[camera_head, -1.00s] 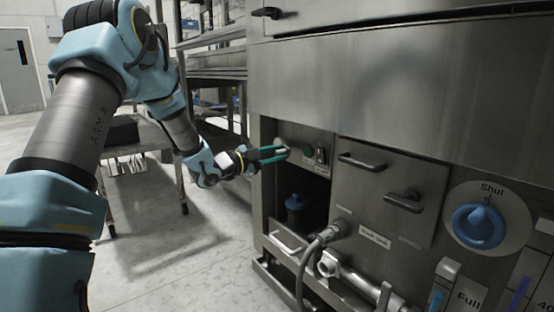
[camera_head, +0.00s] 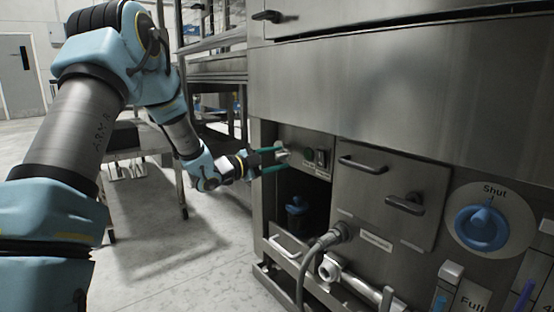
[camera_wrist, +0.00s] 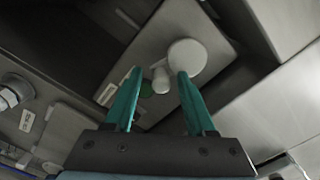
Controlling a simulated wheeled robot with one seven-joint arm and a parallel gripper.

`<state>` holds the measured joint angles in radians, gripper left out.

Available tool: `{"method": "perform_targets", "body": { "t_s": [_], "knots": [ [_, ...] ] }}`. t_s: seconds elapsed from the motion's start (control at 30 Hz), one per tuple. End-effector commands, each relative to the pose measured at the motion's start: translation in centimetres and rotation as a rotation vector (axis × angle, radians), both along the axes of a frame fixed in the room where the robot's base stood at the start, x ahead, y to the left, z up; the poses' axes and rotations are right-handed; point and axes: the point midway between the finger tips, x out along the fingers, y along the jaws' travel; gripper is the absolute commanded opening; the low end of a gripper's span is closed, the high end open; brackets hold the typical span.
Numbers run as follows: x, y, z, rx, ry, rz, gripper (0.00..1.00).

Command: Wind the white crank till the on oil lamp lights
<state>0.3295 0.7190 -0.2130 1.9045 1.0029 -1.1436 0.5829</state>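The white crank has a round white hub (camera_wrist: 187,55) and a small white knob (camera_wrist: 160,80) on the recessed steel panel in the wrist view. In the head view, a pale part of the crank (camera_head: 283,155) shows at my fingertips. My gripper (camera_wrist: 158,78) is open, its two green fingers on either side of the small knob; contact cannot be told. It also shows in the head view (camera_head: 279,158) in front of the panel.
A black switch (camera_head: 320,157) sits right of the crank. Below is an open recess with a blue-capped item (camera_head: 296,208). A hose (camera_head: 310,262), drawer handles (camera_head: 362,164) and a blue "Shut" dial (camera_head: 481,228) stand to the right. A table (camera_head: 125,140) stands at left.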

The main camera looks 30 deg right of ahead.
Motion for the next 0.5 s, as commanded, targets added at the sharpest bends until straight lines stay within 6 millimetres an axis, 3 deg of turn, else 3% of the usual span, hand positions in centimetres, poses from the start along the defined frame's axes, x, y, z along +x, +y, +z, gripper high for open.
{"method": "perform_targets", "body": {
  "t_s": [0.3, 0.5],
  "knots": [
    [0.0, 0.3, 0.2, -0.001, -0.001, 0.001, 0.57],
    [-0.5, 3.2, 0.4, 0.000, -0.001, 0.003, 0.57]
  ]
}}
